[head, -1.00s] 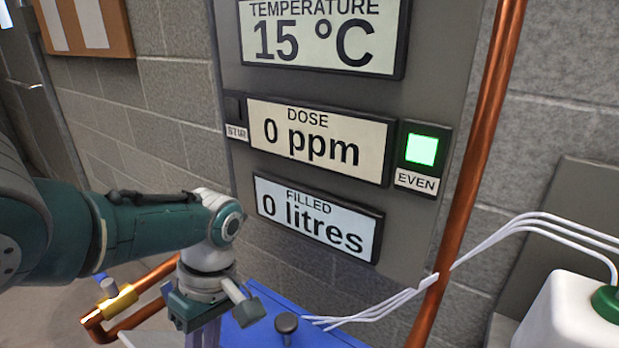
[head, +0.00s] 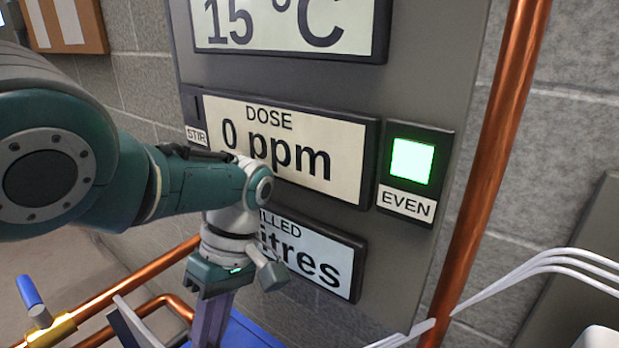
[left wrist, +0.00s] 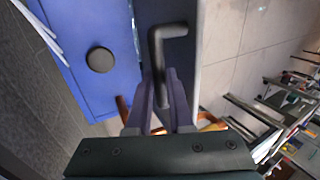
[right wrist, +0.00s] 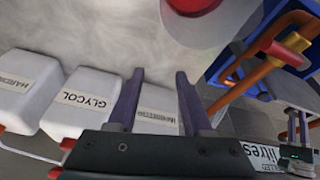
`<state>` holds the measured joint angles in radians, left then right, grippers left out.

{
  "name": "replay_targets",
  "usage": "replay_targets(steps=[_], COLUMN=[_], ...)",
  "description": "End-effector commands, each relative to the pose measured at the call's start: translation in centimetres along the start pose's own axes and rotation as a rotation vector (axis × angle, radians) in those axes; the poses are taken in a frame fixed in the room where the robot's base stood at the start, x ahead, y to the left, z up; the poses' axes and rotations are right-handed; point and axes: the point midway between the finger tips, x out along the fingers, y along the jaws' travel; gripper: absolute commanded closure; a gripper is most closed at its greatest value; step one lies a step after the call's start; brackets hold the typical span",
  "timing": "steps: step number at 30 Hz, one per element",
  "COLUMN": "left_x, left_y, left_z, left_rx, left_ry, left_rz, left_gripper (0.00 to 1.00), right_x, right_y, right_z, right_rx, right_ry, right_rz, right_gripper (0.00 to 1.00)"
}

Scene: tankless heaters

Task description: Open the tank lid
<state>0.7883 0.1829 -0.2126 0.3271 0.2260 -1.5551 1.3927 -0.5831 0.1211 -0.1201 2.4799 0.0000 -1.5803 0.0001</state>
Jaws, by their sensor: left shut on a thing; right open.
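My right gripper (right wrist: 160,76) is open and empty, out of the head view, above white canisters in the right wrist view.
A black knob (left wrist: 100,60) stands on the blue top. Copper pipes (head: 150,282) with a blue-handled valve (head: 32,295) run at the left. The display panel (head: 290,150) is close behind my left arm. White canisters (right wrist: 85,100) and thin white tubes (head: 560,262) are at the right.

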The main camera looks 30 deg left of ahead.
Motion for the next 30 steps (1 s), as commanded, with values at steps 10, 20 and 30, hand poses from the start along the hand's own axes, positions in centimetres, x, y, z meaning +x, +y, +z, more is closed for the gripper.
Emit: replay_targets(steps=[10, 20, 30], left_x=[0.2, 0.1, -1.1], left_y=[-0.1, -0.1, -0.6], left_z=[0.1, 0.1, 0.0], left_rx=[0.001, 0.001, 0.0], left_ry=[-0.003, -0.002, -0.001], left_rz=[-0.004, -0.002, -0.001], left_gripper=[1.0, 0.5, 0.5], right_x=[0.1, 0.0, -1.1], right_y=[0.0, 0.0, 0.1], right_z=[0.0, -0.1, -0.5], right_rx=[0.0, 0.0, 0.0], right_ry=[0.001, 0.002, 0.003], right_rz=[0.0, 0.0, 0.0], right_gripper=[0.5, 0.5, 0.5])
